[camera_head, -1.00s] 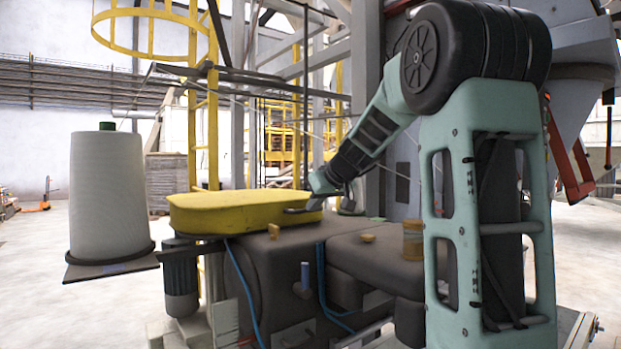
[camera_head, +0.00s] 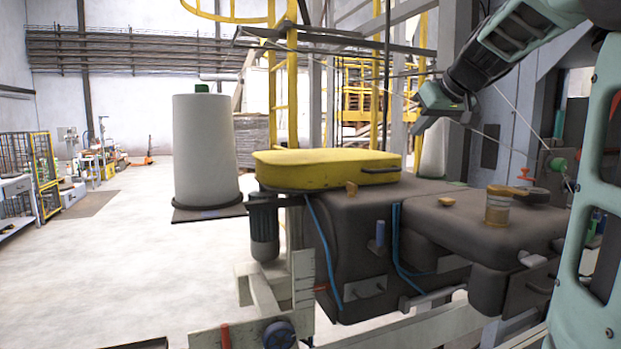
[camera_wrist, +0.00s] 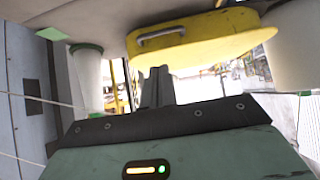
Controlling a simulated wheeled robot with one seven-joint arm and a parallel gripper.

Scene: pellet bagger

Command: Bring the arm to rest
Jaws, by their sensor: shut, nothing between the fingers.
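My gripper (camera_head: 417,122) hangs at the end of my raised arm, to the right of the yellow cover and above the dark machine body in the head view. In the wrist view my gripper (camera_wrist: 158,72) points away from the camera, its dark fingers together with nothing held. The yellow cover (camera_head: 325,168) with a dark handle on its side lies on the machine. It also shows in the wrist view (camera_wrist: 205,42), upside down. My gripper is apart from the cover and touches nothing I can see.
A white thread cone (camera_head: 204,140) stands on a plate left of the machine. The dark machine body (camera_head: 350,230) carries a tan spool (camera_head: 498,206) and small knobs. Yellow ladder rails (camera_head: 282,80) rise behind. Open floor (camera_head: 120,250) lies at the left.

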